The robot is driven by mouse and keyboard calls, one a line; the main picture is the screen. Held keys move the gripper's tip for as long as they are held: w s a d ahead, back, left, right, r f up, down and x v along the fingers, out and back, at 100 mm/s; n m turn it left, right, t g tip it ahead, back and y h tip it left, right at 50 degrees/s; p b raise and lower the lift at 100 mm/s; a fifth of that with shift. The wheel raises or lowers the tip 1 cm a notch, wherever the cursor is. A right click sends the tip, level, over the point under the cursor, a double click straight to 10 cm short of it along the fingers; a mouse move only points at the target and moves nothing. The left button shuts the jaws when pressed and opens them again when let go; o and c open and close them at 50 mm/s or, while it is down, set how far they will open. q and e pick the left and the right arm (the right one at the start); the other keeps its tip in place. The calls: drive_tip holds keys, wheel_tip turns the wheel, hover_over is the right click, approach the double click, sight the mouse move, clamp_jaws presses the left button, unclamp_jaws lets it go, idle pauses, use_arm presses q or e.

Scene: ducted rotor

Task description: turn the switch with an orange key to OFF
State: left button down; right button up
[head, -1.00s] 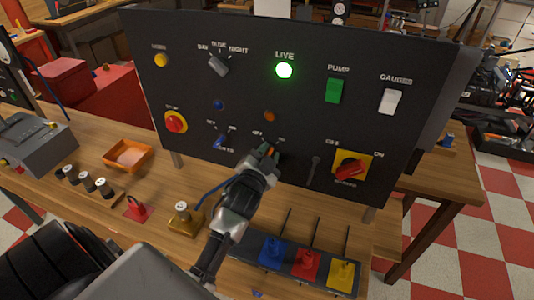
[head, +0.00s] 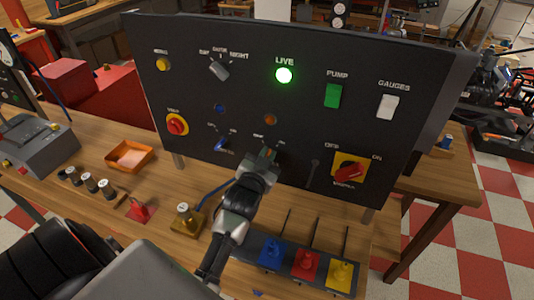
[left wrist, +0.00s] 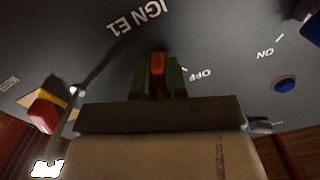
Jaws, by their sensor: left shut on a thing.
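The orange key (left wrist: 158,63) stands on the dark panel (head: 400,155) in the left wrist view, where the picture is upside down. My left gripper is shut on it, with a green-grey finger on either side (left wrist: 158,78). The printed OFF and ON lie to the right of the fingers in that view, OFF nearer, and IGN E1 lies above left. In the head view my left gripper (head: 267,156) is at the lower middle of the panel and hides most of the key switch. The key's exact angle is hard to tell. My right gripper is not in view.
A red handle on a yellow plate (head: 349,168) is to the right, with a small lever (head: 314,170) between. A blue switch (head: 221,143) is to the left. An orange lamp (head: 270,119) is just above. Plugs with upright rods (head: 304,262) stand on the bench below.

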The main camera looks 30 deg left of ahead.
use_arm(q)
drive_tip(key=n+p, duration=0.2)
drive_tip(key=n, duration=0.4)
drive_tip(key=shift+a+n, duration=0.15)
drive_tip(key=shift+n, duration=0.15)
drive_tip(key=n+p, duration=0.2)
drive_tip(key=n, duration=0.3)
drive_tip(key=shift+n, duration=0.3)
drive_tip(key=c, duration=1.2)
unclamp_jaws()
drive_tip(key=shift+f, duration=0.1)
drive_tip(key=shift+o, duration=0.2)
drive_tip(key=b+v, duration=0.2)
drive_tip(key=v, duration=0.9)
drive_tip(key=shift+b, duration=0.4)
